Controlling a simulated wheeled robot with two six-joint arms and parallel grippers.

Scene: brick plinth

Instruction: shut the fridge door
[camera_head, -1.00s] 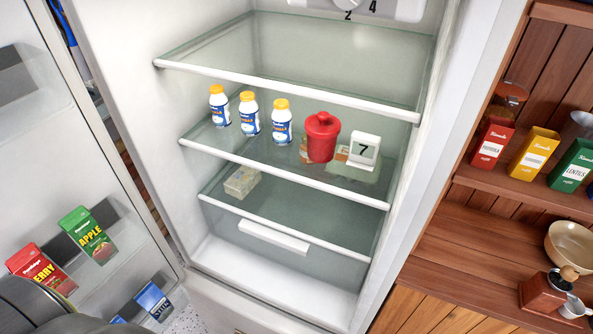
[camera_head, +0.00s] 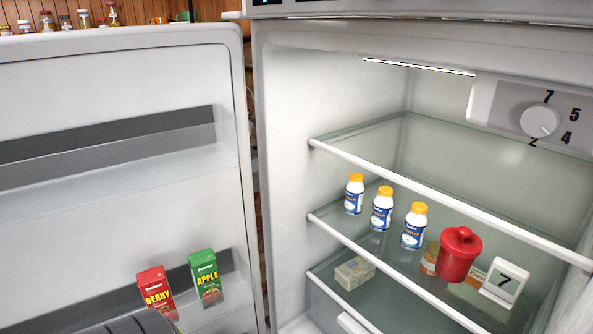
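The fridge door (camera_head: 120,95) stands wide open on the left, its inner side with shelves facing me. A red berry carton (camera_head: 156,292) and a green apple carton (camera_head: 205,277) stand on a lower door shelf. A dark grey rounded part, likely of my own arm, shows at the bottom edge in front of the door. Neither gripper's fingers can be seen.
A pale block (camera_head: 354,273) lies lower. Small jars (camera_head: 84,19) stand beyond the door's top.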

